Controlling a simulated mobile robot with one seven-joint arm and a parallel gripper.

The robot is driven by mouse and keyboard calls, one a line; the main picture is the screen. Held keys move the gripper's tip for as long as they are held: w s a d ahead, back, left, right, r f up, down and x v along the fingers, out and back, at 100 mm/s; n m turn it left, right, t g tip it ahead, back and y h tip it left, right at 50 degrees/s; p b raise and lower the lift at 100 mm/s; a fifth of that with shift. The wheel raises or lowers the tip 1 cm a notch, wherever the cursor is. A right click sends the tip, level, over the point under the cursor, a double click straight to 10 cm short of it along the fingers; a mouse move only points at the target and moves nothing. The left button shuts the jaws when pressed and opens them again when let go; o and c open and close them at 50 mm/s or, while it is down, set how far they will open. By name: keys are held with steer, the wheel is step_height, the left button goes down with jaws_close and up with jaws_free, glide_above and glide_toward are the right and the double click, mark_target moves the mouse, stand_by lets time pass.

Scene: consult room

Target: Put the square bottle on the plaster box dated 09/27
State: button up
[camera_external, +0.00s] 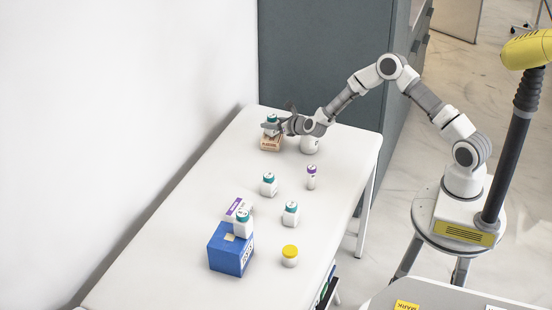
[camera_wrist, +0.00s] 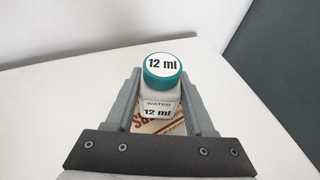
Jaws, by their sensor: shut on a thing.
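My gripper (camera_external: 272,128) is at the far end of the white table, shut on a square white bottle with a teal cap (camera_external: 272,118). In the wrist view the bottle (camera_wrist: 160,90) stands upright between the fingers (camera_wrist: 161,103); its cap reads "12 ml" and its label reads "WATER 12 ml". Directly below it is a tan box (camera_external: 270,144) with reddish print, which also shows under the bottle in the wrist view (camera_wrist: 146,127). I cannot tell whether the bottle touches the box top. No date on the box is readable.
A white container (camera_external: 309,145) stands close right of the tan box. Teal-capped bottles (camera_external: 268,185) (camera_external: 291,215), a purple-capped vial (camera_external: 311,177) and a yellow-lidded jar (camera_external: 290,257) stand nearer. A blue box (camera_external: 230,250) has another teal-capped bottle (camera_external: 243,225) at it, with a purple-white box (camera_external: 236,207) behind.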

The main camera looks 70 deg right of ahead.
steer(key=shift+f, duration=0.2)
steer(key=o, duration=1.3)
steer(key=shift+r, duration=0.15)
steer(key=shift+r+p, duration=0.25)
steer(key=shift+p, duration=0.05)
steer(key=v, duration=1.2)
steer(key=shift+p, duration=0.3)
steer(key=shift+d+f, duration=0.1)
